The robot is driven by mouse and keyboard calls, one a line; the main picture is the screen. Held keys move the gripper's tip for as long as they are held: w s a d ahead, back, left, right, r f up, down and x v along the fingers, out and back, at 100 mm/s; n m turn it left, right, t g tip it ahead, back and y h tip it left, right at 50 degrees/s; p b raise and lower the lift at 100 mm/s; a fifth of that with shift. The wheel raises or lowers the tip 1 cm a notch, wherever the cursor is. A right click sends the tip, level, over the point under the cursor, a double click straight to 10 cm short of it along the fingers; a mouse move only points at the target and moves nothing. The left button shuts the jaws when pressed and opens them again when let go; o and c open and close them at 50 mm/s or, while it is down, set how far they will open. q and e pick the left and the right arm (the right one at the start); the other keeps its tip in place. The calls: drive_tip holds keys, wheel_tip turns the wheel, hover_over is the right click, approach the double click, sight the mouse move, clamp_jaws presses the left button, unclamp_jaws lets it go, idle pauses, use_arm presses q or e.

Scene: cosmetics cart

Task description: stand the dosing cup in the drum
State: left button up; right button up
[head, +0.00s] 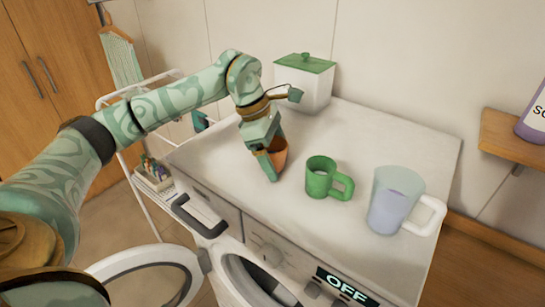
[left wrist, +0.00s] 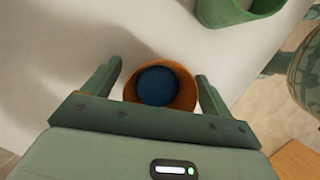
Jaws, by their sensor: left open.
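A small orange cup (head: 279,155) with something dark blue inside stands on the white washing machine top; it also shows in the left wrist view (left wrist: 187,92). My left gripper (head: 268,164) is open and low at this cup. In the left wrist view its fingers (left wrist: 158,72) are on either side of the cup, with gaps visible. A green mug (head: 319,178) and a clear measuring jug (head: 392,205) with lilac contents stand to the right. None is labelled as the dosing cup. My right gripper is not in view.
A white box with a green lid (head: 305,80) stands at the back of the machine top (head: 370,140). A white rack (head: 150,205) stands at left. A wooden shelf (head: 505,138) with a purple bottle is at right. The display reads OFF.

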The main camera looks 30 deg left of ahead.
use_arm(q)
drive_tip(key=c, duration=1.1)
drive_tip(key=shift+r, duration=0.15)
